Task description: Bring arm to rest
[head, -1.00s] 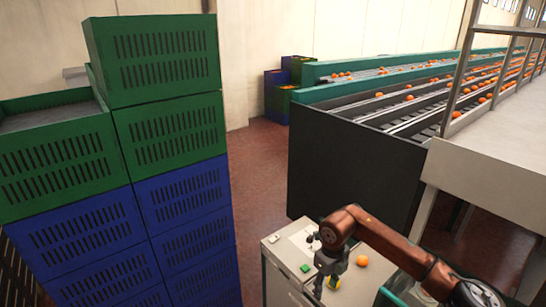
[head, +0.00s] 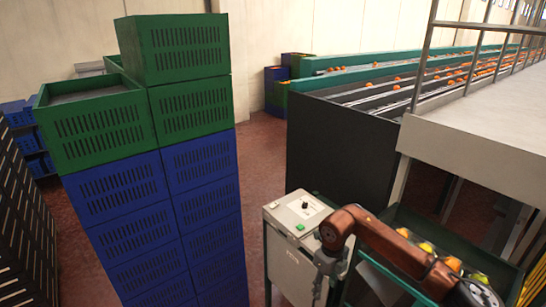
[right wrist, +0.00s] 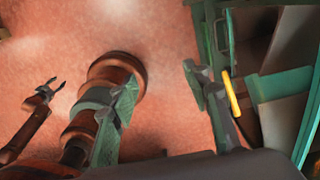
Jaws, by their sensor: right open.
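My right arm reaches in from the lower right of the head view. Its gripper (head: 322,280) points down in front of the white control box and looks empty. In the right wrist view its two fingers (right wrist: 160,105) stand wide apart over the reddish floor, with nothing between them. My left gripper (right wrist: 50,88) shows small at the left of the right wrist view, with its fingers apart and empty. The left arm is not in the head view.
The white control box (head: 285,248) has a knob and a green button. A green crate (head: 408,214) with several orange and yellow-green fruits lies behind my right arm. Stacked green and blue crates (head: 200,160) stand at left. The conveyor (head: 345,140) and pale platform (head: 485,150) are behind and right.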

